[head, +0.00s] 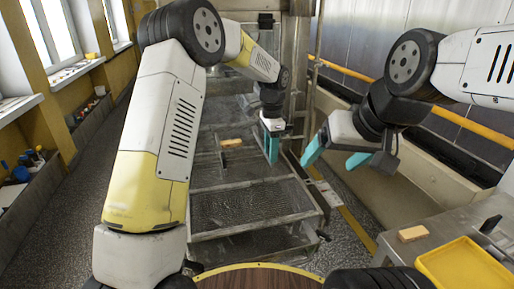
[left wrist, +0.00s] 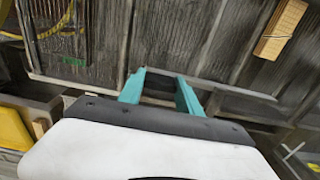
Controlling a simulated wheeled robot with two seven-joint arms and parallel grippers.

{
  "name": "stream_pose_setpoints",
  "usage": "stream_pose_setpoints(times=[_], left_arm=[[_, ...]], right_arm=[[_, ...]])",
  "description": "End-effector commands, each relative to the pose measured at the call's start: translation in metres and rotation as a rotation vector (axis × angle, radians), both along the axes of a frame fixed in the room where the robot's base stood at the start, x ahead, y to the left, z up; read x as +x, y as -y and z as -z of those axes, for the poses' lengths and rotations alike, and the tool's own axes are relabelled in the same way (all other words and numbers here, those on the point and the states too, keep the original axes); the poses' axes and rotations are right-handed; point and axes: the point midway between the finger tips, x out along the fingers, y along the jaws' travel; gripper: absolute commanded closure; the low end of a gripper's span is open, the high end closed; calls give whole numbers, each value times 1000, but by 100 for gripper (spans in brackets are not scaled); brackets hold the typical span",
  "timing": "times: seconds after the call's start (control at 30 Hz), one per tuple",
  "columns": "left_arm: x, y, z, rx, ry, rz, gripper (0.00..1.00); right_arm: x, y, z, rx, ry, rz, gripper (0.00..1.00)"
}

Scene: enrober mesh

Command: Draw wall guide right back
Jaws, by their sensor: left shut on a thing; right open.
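My left gripper (head: 272,158) reaches down at the right side of the mesh conveyor (head: 235,207). In the left wrist view its two teal fingers (left wrist: 160,88) are shut on part of a thin metal rail (left wrist: 225,86), which seems to be the right wall guide. The rail runs across the picture, over the dark mesh; the gripped part is mostly hidden between the fingers. My right gripper (head: 336,157) is open and empty, right of the conveyor, its teal fingers spread wide apart.
A wooden-looking block (head: 232,142) lies on the mesh further back; it also shows in the left wrist view (left wrist: 281,28). At the lower right a grey side table (head: 455,224) holds another block (head: 412,234) and a yellow tray (head: 430,270). Floor is clear left of the conveyor.

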Motion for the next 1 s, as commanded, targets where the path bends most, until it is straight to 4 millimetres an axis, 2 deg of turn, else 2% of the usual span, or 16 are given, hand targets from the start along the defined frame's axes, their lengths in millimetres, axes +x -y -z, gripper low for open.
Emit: stream_pose_setpoints(times=[0.03, 0.1, 0.2, 0.53, 0.57, 0.63, 0.67, 1.0], left_arm=[[5, 12, -1, -2, 5, 4, 100], [8, 24, -1, -2, 5, 3, 100], [10, 33, -1, -2, 5, 1, 100], [11, 37, -2, -6, 8, -1, 100], [11, 37, -2, -6, 8, -1, 53], [11, 37, -2, -5, 7, 0, 40], [11, 37, -2, -5, 7, 0, 37], [10, 35, -4, -2, 4, 0, 37]], right_arm=[[0, 0, 0, 0, 0, 0, 20], [0, 0, 0, 0, 0, 0, 20], [0, 0, 0, 0, 0, 0, 20], [0, 0, 0, 0, 0, 0, 20], [0, 0, 0, 0, 0, 0, 20], [0, 0, 0, 0, 0, 0, 20], [0, 0, 0, 0, 0, 0, 20], [0, 0, 0, 0, 0, 0, 20]])
